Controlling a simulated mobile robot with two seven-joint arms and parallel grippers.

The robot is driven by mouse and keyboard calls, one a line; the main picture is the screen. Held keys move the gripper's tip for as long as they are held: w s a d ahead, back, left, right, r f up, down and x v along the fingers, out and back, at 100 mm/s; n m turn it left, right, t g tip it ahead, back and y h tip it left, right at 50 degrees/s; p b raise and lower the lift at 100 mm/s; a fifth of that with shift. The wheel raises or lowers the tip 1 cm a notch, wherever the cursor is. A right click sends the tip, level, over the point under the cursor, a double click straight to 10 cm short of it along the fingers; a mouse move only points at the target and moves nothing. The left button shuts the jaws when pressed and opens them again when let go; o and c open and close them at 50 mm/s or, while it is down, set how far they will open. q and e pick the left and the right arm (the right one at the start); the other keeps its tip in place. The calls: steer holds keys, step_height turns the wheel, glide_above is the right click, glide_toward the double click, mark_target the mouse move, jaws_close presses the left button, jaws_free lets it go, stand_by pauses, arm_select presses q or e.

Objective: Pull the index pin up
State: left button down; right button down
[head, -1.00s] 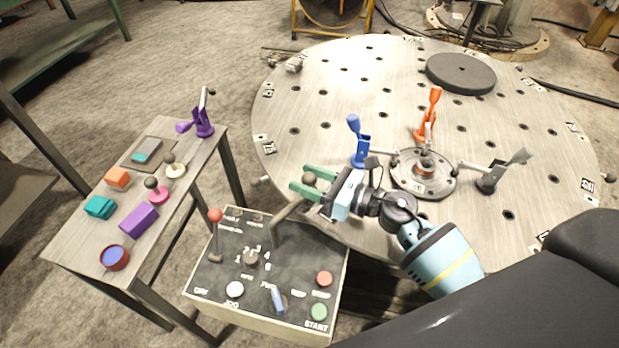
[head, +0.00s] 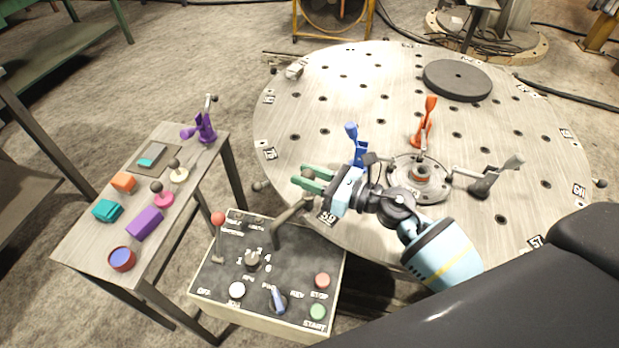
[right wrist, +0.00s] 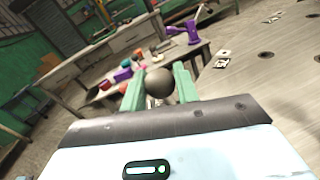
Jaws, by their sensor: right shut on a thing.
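My right gripper (head: 312,178) is shut on a dark ball knob (right wrist: 159,83), which I take to be the head of the index pin. In the right wrist view the knob sits between the two green fingers (right wrist: 158,92). In the head view the gripper is at the near left rim of the round table (head: 300,105), above the back of the control box. The pin's shaft and its lower end are hidden or too small to make out. My left gripper is not in view.
Blue (head: 354,143), orange (head: 425,122) and grey (head: 497,178) clamps stand on the table. A side bench (head: 90,245) is left.

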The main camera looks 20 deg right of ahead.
steer(key=shift+w+r, duration=0.1)
steer(key=shift+r, duration=0.2)
steer(key=c, duration=1.2)
jaws_free()
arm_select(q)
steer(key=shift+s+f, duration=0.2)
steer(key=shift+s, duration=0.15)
arm_select(e)
steer(key=shift+o, duration=0.5)
steer(key=shift+f, duration=0.1)
steer(key=shift+s+d, duration=0.25)
steer(key=shift+s, duration=0.1)
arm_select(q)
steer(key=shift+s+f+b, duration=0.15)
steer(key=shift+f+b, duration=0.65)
arm_select(e)
steer(key=v, duration=0.7)
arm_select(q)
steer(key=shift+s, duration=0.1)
arm_select(e)
steer(key=shift+d, duration=0.1)
steer(key=shift+s, duration=0.15)
